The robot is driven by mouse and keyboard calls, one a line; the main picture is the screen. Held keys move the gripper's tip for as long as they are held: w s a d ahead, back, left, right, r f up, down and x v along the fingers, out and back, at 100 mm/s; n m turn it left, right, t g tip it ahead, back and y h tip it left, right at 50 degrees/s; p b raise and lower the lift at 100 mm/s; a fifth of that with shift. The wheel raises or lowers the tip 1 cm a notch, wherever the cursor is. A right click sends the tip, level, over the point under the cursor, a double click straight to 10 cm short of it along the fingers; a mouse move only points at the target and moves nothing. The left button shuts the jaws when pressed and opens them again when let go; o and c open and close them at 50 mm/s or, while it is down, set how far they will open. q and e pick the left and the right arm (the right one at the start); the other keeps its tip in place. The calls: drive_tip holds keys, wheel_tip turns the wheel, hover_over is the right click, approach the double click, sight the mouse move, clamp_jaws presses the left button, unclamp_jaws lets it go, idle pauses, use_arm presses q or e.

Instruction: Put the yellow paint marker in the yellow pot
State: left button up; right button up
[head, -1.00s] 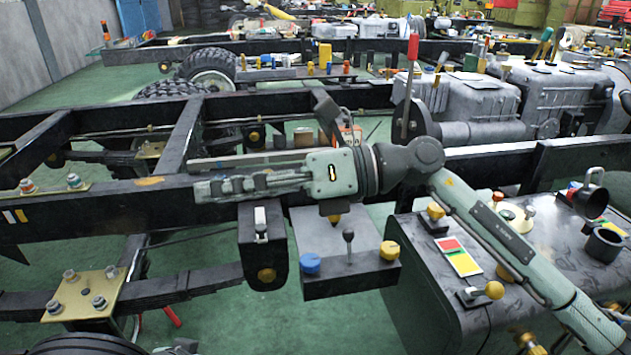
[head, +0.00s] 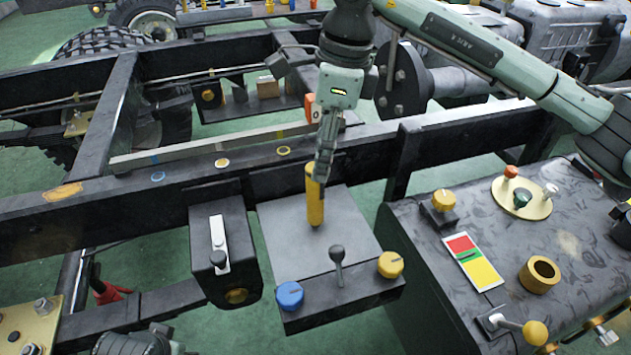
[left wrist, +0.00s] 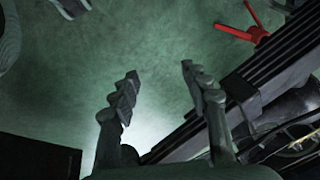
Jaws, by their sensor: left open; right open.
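The yellow paint marker (head: 315,205) stands upright on the grey top of a small control box (head: 285,228) in the head view. My right gripper (head: 322,172) points down at the marker's upper end; it is open, and its fingers overlap the marker's top in the picture. I cannot tell whether the marker is between the fingers. The yellow pot (head: 540,274), a short brass-yellow cup with a dark opening, stands on the dark cabinet at the right. My left gripper (left wrist: 160,72) is open and empty over the green floor in the left wrist view.
The control box carries a blue knob (head: 289,295), a black lever (head: 337,262) and a yellow knob (head: 390,264). The dark cabinet (head: 425,285) holds a red-and-yellow card (head: 474,262), buttons and a yellow-tipped lever (head: 533,332). A black chassis rail (head: 400,150) runs behind.

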sight(315, 184)
drive_tip(key=f, duration=0.4)
drive_tip(key=a+f, duration=0.1)
drive_tip(key=f, duration=0.1)
drive_tip(key=shift+s+a+f+p, duration=0.1)
drive_tip(key=shift+s+f+p, duration=0.15)
drive_tip(key=shift+f+p, duration=0.1)
use_arm(q)
drive_tip(key=shift+f, duration=0.85)
use_arm(e)
drive_tip(key=shift+r, duration=0.1)
clamp_jaws()
